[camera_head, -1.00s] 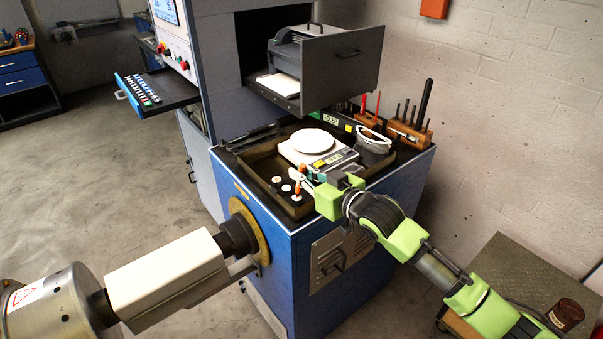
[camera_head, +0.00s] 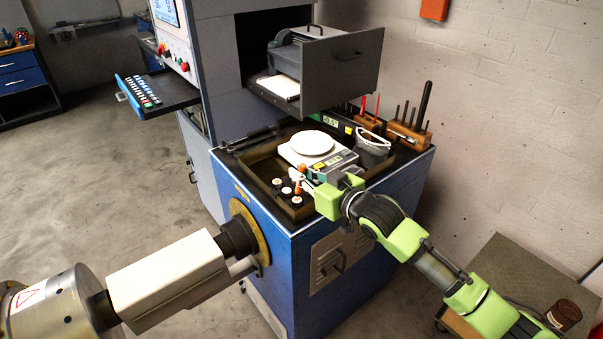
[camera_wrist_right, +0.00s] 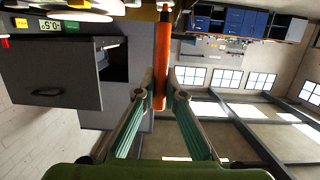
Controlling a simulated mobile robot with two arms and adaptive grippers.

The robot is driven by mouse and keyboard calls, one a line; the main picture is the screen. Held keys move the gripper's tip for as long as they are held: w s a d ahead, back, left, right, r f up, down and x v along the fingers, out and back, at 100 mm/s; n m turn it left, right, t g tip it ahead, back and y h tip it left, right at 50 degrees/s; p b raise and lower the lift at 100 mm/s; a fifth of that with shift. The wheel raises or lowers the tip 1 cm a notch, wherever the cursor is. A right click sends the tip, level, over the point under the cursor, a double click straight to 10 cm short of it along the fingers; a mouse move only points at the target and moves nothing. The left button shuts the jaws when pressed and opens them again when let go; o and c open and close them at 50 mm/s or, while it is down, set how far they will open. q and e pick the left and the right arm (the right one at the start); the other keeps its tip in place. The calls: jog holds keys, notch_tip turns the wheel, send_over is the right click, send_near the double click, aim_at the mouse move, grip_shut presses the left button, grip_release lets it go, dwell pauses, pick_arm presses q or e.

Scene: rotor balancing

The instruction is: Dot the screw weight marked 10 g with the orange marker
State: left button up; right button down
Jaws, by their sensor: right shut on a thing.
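My right gripper (camera_head: 308,178) is over the near part of the tray on the blue cabinet. It is shut on the orange marker (camera_wrist_right: 162,50), which stands between its fingers in the right wrist view. Contact between marker and weight cannot be told. My left gripper is not in view.
A scale (camera_head: 313,143) with a round white pan stands in the tray (camera_head: 262,170), just behind the gripper. A grey bin (camera_head: 374,145) and wooden tool blocks (camera_head: 408,136) are to the right. An open grey drawer (camera_head: 335,65) overhangs the back.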

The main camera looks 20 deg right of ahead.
jog(key=shift+r+p, duration=2.6)
jog(key=shift+r, duration=0.4)
